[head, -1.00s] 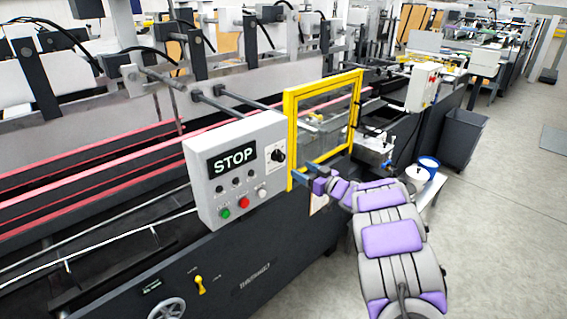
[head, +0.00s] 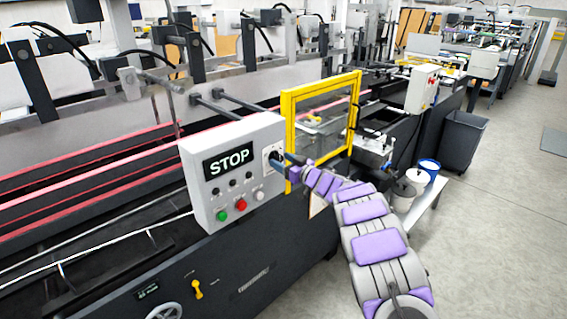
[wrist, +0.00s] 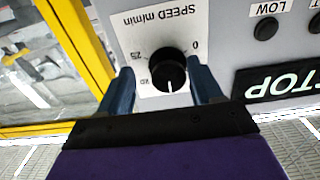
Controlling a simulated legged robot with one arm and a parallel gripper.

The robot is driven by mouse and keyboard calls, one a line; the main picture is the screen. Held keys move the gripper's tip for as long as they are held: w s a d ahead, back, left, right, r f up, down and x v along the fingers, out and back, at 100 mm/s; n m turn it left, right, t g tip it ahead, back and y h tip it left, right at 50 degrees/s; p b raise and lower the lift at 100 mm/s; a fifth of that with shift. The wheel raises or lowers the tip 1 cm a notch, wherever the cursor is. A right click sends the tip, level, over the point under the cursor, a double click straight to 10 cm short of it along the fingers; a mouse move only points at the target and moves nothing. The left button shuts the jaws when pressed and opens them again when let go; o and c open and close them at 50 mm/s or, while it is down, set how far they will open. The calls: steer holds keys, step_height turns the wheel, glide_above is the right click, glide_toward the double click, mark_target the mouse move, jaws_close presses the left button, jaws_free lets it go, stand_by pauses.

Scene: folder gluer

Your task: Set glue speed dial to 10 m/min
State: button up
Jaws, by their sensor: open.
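The glue speed dial (wrist: 168,68) is a round black knob on a white label reading "SPEED m/min", which shows upside down in the wrist view. Its white pointer line points toward the bottom of that picture, between the printed marks; "0" and "25" are legible. My gripper (wrist: 162,75) is open, with one blue finger on each side of the knob. Whether the fingers touch it I cannot tell. In the head view, my gripper (head: 279,164) is at the right side of the grey control box (head: 205,155) and partly hides the dial.
The box carries a black STOP display (head: 229,161), a green button (head: 222,216), a red button (head: 241,204) and other small buttons. A yellow guard frame (head: 288,110) stands close to the right of the box. Open floor lies at the right.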

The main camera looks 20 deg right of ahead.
steer(key=shift+a+r, duration=0.1)
steer(key=shift+a, duration=0.4)
steer(key=shift+c, duration=0.5)
steer(key=shift+a, duration=0.15)
steer(key=shift+c, duration=1.5)
steer(key=shift+d, duration=0.35)
steer(key=c, duration=0.4)
steer(key=shift+c, duration=1.2)
steer(key=shift+a, duration=0.1)
